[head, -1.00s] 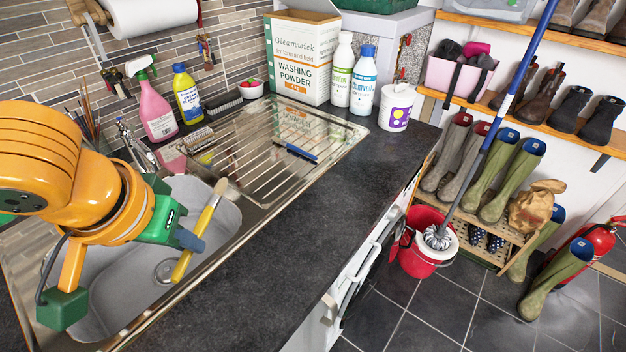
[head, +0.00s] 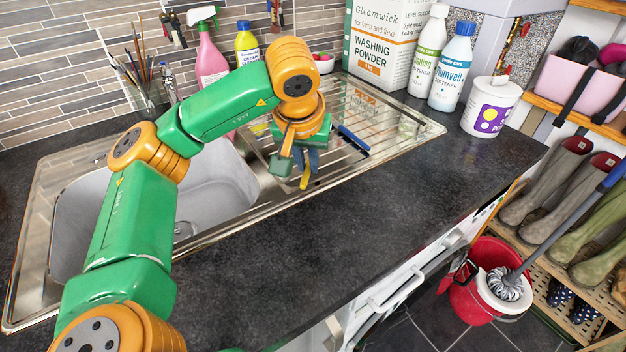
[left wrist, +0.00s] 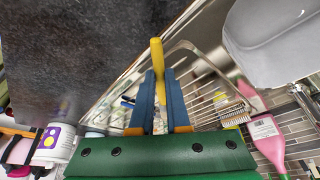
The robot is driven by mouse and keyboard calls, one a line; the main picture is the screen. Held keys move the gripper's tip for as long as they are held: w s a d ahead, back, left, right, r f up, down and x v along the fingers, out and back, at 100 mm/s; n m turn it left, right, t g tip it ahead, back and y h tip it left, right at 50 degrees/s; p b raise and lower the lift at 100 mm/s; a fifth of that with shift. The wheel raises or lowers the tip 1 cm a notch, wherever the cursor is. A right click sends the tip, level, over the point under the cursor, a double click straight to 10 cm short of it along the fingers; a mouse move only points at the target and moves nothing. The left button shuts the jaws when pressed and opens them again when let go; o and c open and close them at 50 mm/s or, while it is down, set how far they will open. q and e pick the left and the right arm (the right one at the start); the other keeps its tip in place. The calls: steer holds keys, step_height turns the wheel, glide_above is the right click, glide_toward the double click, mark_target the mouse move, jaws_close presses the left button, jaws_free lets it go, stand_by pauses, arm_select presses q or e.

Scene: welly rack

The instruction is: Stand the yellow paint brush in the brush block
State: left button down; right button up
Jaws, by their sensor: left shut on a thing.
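The yellow paint brush (head: 306,177) is in my left gripper (head: 305,163), which is shut on it above the near side of the ribbed steel drainer. In the head view only a short yellow piece shows below the fingers. In the left wrist view, the yellow handle (left wrist: 156,52) sticks out between the blue fingers (left wrist: 160,85); the rest is mostly hidden. A dark bar with a blue edge (head: 353,139) lies on the drainer, right of the gripper. I cannot tell whether it is the brush block. My right gripper is not in view.
The sink bowl (head: 222,185) is left of the drainer. A jar of brushes (head: 150,97), a pink spray bottle (head: 210,58) and a yellow bottle (head: 246,42) stand behind. The washing powder box (head: 378,45) and white tub (head: 490,108) stand right. The front worktop (head: 330,235) is clear.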

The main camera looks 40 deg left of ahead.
mark_target(311, 189)
arm_select(q)
steer(key=shift+w+a+f, duration=0.3)
steer(key=shift+w+f, duration=0.35)
steer(key=shift+f, duration=0.15)
steer(key=x, duration=0.2)
steer(key=p+x, duration=0.1)
steer(key=x, duration=0.1)
steer(key=shift+s+d+f, duration=0.1)
steer(key=shift+s+d, duration=0.15)
steer(key=shift+s, duration=0.1)
steer(key=shift+s+f+b, duration=0.15)
steer(key=shift+f+b, duration=0.4)
steer(key=c, duration=1.2)
jaws_free()
steer(key=shift+d, duration=0.1)
steer(key=o, duration=0.3)
steer(key=shift+d, duration=0.2)
steer(key=shift+s+a+f, duration=0.15)
